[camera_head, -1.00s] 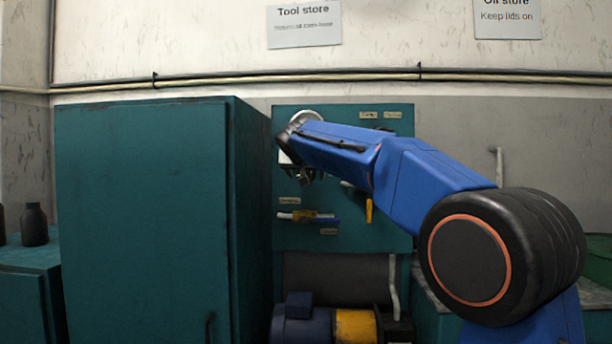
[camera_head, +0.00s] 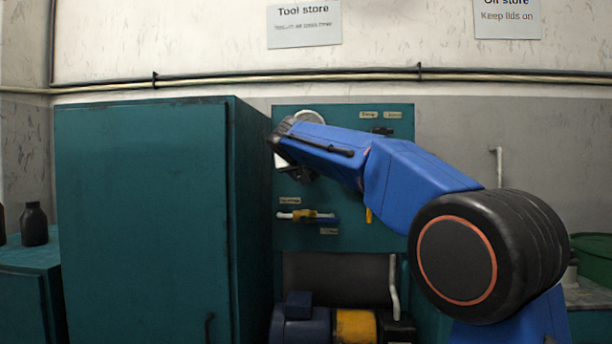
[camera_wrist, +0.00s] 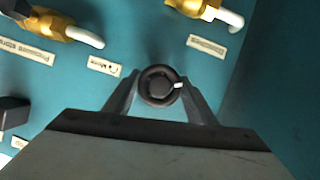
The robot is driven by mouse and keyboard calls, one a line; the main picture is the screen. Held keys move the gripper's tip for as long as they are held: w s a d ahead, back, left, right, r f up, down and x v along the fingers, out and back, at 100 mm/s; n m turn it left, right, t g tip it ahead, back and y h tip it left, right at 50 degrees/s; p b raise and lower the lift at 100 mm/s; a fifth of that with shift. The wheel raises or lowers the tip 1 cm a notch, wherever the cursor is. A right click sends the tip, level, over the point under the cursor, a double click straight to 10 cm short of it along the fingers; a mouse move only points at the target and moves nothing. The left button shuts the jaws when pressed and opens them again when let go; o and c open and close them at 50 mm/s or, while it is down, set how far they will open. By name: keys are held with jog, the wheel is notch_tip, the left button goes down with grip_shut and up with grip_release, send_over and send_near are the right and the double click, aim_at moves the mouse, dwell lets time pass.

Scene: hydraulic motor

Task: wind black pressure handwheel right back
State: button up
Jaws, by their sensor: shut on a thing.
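The black pressure handwheel is a round black knob (camera_wrist: 158,86) with a white mark on its right side in the wrist view. My gripper (camera_wrist: 159,92) has its two grey fingers on either side of the knob and is shut on it. In the head view my arm and wrist hide the knob; my gripper is at the upper left of the teal panel (camera_head: 350,232), near a round gauge (camera_head: 311,116) that is partly covered.
A tall teal cabinet (camera_head: 140,210) stands close on the left of the panel. Brass valves with white handles, one of them here (camera_wrist: 66,28), sit near the knob. A blue motor (camera_head: 303,322) lies below the panel.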

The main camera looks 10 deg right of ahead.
jog(key=n+h, duration=0.3)
jog(key=n, duration=0.2)
jog(key=n+h, duration=0.2)
jog(key=n, duration=0.2)
jog(key=shift+n+h, duration=0.3)
jog(key=shift+t, duration=0.3)
dwell(0.5)
jog(key=o, duration=1)
jog(key=shift+o, duration=0.2)
jog(key=v, duration=1.7)
jog(key=shift+a, duration=0.2)
jog(key=shift+s, duration=0.15)
